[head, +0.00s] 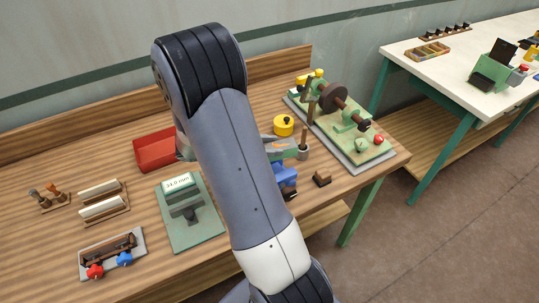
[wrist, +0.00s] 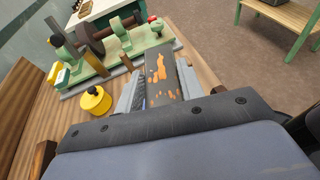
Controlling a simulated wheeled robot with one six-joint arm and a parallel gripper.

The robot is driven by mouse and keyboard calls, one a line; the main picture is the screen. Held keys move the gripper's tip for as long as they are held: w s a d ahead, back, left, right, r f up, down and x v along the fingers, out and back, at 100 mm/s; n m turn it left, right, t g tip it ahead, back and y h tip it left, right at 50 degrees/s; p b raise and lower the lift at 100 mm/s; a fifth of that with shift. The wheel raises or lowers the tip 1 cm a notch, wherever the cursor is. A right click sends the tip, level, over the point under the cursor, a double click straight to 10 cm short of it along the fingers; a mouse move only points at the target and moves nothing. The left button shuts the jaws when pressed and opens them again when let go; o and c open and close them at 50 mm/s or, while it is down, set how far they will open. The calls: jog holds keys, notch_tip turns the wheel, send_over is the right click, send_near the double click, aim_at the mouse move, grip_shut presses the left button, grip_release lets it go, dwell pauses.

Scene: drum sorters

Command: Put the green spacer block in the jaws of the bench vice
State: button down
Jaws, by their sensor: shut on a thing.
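My gripper (wrist: 160,78) is shut on a dark piece with orange patches (wrist: 159,71), which sits between its two grey fingers. In the head view the orange-marked piece (head: 280,145) shows just right of my arm. It does not look plainly green in the wrist view, so I cannot tell whether it is the green spacer block. I make out no other such block. The blue bench vice (head: 285,174) stands near the bench's front edge, just below the gripper in the head view. My arm hides part of it, and its jaws are not clear.
A yellow lidded pot (head: 283,126) stands close behind the gripper. A green machine on a grey base (head: 355,130) is to the right. A small dark-topped block (head: 322,179) lies right of the vice.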

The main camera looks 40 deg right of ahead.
jog(key=shift+r, duration=0.65)
jog(key=shift+w+a+f+n+t+h+b, duration=0.15)
jog(key=shift+f+n+t+b, duration=0.4)
jog(key=shift+f, duration=0.35)
jog(key=shift+w+a+f+n+t+h+b, duration=0.1)
jog(key=shift+w+f+n+t+h+b, duration=0.2)
jog(key=shift+f+b, duration=0.5)
jog(key=shift+a+f+n+t+h+b, duration=0.1)
jog(key=shift+f+n+t+b, duration=0.4)
jog(key=shift+f, duration=0.55)
jog(key=shift+p, duration=0.3)
jog(key=shift+f+b, duration=1.45)
jog(key=shift+f, duration=0.45)
jog(key=c, duration=0.8)
grip_release()
jog(key=shift+c, duration=0.2)
jog(key=v, duration=1)
jog(key=shift+a+r+b, duration=0.2)
jog(key=shift+a+b, duration=0.15)
jog(key=shift+b, duration=0.05)
jog(key=shift+w, duration=0.1)
